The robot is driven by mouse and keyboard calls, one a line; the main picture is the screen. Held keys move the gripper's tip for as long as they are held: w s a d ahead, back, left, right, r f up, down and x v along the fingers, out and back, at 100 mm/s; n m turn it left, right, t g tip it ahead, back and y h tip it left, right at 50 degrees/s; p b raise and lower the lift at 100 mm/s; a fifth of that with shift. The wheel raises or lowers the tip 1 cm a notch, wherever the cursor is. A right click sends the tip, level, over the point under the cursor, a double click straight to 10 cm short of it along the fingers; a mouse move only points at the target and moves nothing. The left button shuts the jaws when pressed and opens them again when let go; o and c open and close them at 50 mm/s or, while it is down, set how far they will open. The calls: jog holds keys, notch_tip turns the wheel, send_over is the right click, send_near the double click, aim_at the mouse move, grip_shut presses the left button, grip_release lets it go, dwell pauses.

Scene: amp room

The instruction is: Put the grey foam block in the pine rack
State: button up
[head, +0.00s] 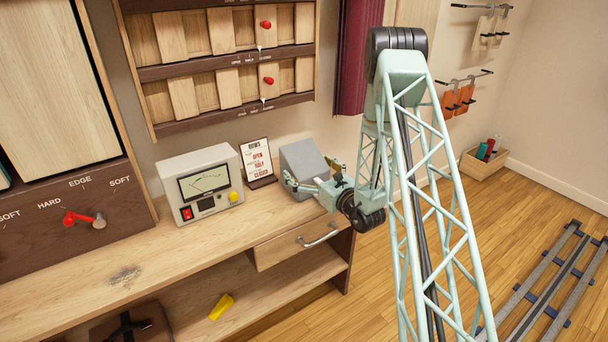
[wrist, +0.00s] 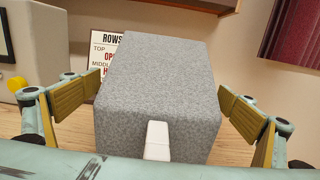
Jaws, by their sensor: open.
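The grey foam block (head: 302,168) stands on the wooden bench at its right end, beside the small sign. In the wrist view the block (wrist: 160,75) fills the middle, with a pale tab-like piece low on its near face. My gripper (head: 312,184) is open at the block, with its yellow-padded fingers on either side of it in the wrist view (wrist: 159,90). A small gap shows on each side, so the pads do not appear to press on it. I cannot identify a pine rack for certain in either view.
A meter box (head: 200,184) and a rows sign (head: 257,162) stand left of the block. Slatted wooden rows (head: 225,88) hang above. A yellow object (head: 221,307) lies on the lower shelf. A wooden crate (head: 484,163) with bottles stands on the floor at right.

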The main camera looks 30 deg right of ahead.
aim_at(305, 157)
jog(key=shift+w+a, duration=0.1)
jog(key=shift+w, duration=0.75)
jog(key=shift+c, duration=0.5)
jog(key=c, duration=1)
jog(key=shift+r, duration=0.15)
jog(key=shift+r, duration=0.75)
jog(key=shift+r+p, duration=0.5)
jog(key=shift+r, duration=0.35)
jog(key=s+d, duration=0.1)
jog(key=s, duration=0.4)
jog(key=s+d+r+p, duration=0.1)
jog(key=s, duration=0.4)
jog(key=s+d+p, duration=0.1)
jog(key=s, duration=0.4)
jog(key=shift+s+r, duration=0.25)
jog(key=shift+s, duration=0.1)
